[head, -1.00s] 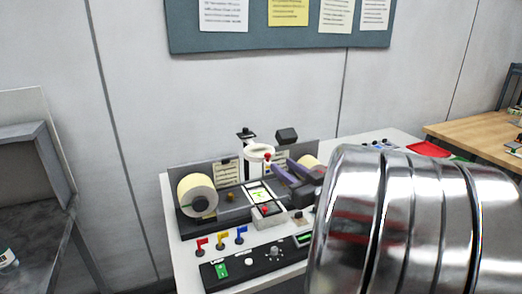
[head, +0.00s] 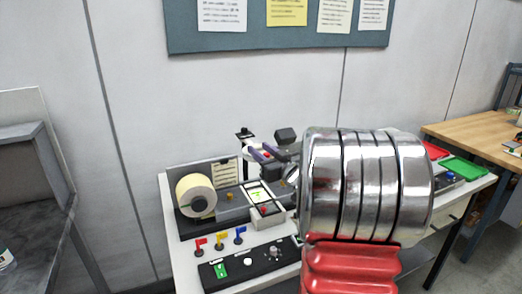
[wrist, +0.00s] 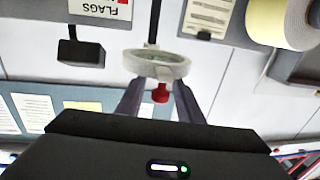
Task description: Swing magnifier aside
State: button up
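The magnifier (wrist: 157,66) is a pale ring with a red knob (wrist: 161,93), seen near the middle of the wrist view. My gripper (wrist: 158,88) is open, with its two purple-grey fingers on either side of the red knob. Gaps show between the knob and both fingers; I cannot tell how deep the knob sits between them.
The label rewinder has a label roll (head: 196,195) at its left and a control panel (head: 250,264) in front. Small red, yellow and blue flags (head: 220,240) stand between them. A dark block (wrist: 81,53) is near the magnifier. A green tray (head: 463,167) lies at right.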

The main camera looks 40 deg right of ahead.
jog(key=shift+w+d, duration=0.1)
jog(key=shift+w, duration=0.2)
jog(key=shift+c, duration=0.2)
grip_shut()
jog(key=shift+s+d, duration=0.1)
jog(key=shift+d, duration=0.15)
jog(key=shift+a, duration=0.15)
